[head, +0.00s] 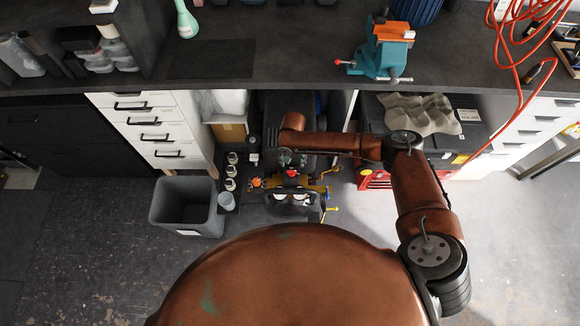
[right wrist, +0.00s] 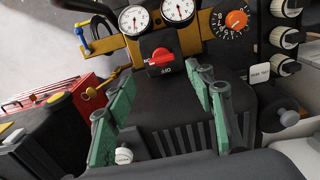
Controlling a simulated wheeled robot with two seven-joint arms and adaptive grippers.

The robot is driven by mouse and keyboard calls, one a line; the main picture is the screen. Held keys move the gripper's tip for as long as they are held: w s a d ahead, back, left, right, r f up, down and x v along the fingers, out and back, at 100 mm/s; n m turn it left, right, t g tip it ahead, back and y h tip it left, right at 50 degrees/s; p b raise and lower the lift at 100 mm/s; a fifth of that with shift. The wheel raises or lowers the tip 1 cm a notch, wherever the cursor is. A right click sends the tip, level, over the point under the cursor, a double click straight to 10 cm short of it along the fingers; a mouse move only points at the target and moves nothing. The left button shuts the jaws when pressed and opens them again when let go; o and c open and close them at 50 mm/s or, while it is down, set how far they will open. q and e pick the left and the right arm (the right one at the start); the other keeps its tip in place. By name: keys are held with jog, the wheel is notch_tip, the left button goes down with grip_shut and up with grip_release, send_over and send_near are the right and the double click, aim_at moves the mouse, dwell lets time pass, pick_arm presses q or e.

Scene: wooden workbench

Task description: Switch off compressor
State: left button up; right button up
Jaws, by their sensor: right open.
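The compressor (head: 306,206) stands on the floor under the workbench, dark with a yellow-brown panel. In the right wrist view its panel (right wrist: 108,45) carries two white gauges (right wrist: 134,19) (right wrist: 178,9) and an orange dial (right wrist: 236,20). A red rotary switch (right wrist: 160,58) sits on a black block with a label reading OFF below it; it also shows in the head view (head: 292,173). The red handle lies nearly sideways, slightly tilted. My right gripper (right wrist: 162,88) is open, its green-padded fingers on either side of the line to the switch, apart from it. It also shows in the head view (head: 292,158).
A grey bin (head: 187,206) stands left of the compressor, and white drawers (head: 148,130) are behind it. A red toolbox (head: 375,179) is to the right. The bench edge (head: 270,84) runs above. Several black-and-white knobs (right wrist: 285,38) line the panel's right. Open floor lies farther right.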

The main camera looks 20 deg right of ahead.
aim_at(292, 171)
jog(key=shift+w+f, duration=0.15)
jog(key=shift+f, duration=0.35)
notch_tip(292, 171, down, 6)
jog(key=shift+a+r+b, duration=0.1)
jog(key=shift+b, duration=0.8)
pick_arm(q)
jog(key=shift+s+f, duration=0.9)
jog(key=shift+f, duration=0.2)
pick_arm(e)
jog(key=shift+f, duration=0.5)
jog(key=shift+c, duration=0.7)
